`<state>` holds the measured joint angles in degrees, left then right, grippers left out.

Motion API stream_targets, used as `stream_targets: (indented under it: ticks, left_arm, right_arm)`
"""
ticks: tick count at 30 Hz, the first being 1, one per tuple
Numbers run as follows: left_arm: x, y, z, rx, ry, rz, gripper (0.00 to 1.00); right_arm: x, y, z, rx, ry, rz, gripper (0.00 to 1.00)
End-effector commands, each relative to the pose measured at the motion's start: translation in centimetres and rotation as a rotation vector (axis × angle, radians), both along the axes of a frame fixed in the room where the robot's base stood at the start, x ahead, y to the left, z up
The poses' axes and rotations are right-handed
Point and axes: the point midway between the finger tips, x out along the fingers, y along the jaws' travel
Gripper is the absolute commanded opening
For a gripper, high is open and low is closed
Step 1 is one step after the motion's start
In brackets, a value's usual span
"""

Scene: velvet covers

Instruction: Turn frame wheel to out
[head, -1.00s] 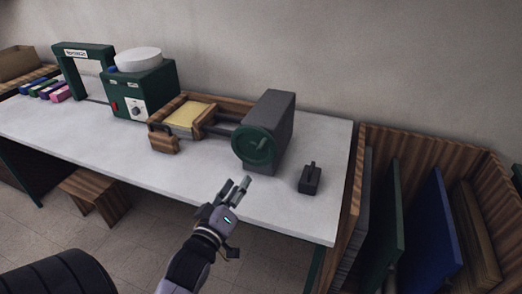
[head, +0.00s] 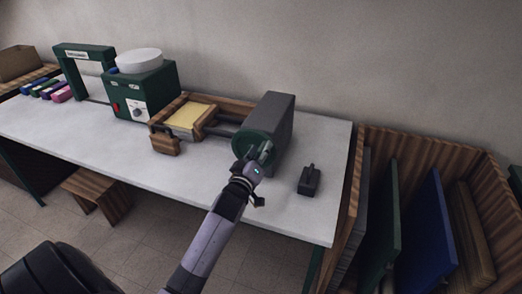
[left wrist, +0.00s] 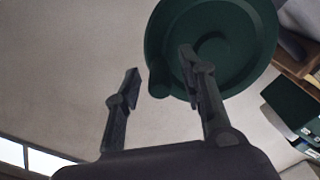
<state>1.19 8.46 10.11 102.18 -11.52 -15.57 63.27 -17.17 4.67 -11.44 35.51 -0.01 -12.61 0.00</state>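The frame wheel is a dark green disc (head: 245,141) on the front of a grey box (head: 276,120) on the white table. In the head view my left gripper (head: 264,152) is in front of the wheel and hides much of it. In the left wrist view the wheel (left wrist: 238,30) fills the upper right, with a small knob on its lower left rim. The left gripper (left wrist: 160,75) is open there, one finger over the wheel's face and the other to its left. Whether a finger touches the wheel I cannot tell. My right gripper is not in view.
A wooden frame (head: 165,143) with a yellow sheet (head: 192,120) lies left of the wheel. A green machine (head: 142,92) with a white round top stands farther left. A small dark block (head: 310,181) stands to the right. A wooden rack (head: 437,153) with panels is beyond the table's right edge.

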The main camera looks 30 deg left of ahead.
Motion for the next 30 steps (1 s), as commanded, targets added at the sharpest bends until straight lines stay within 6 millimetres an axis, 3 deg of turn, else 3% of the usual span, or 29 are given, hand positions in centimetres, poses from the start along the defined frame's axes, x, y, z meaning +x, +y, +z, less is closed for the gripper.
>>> stream_targets:
  ticks: [9,25,30]
  left_arm:
    - [0.23,0.06,-0.04,0.001,0.0,0.0,0.37]
    - [0.2,0.06,-0.04,0.001,0.001,0.001,0.01]
    - [0.19,0.06,-0.04,0.001,0.001,0.001,0.0]
  right_arm:
    - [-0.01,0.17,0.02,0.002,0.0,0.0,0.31]
    - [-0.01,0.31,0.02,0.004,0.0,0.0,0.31]
    - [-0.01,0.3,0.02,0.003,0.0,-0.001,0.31]
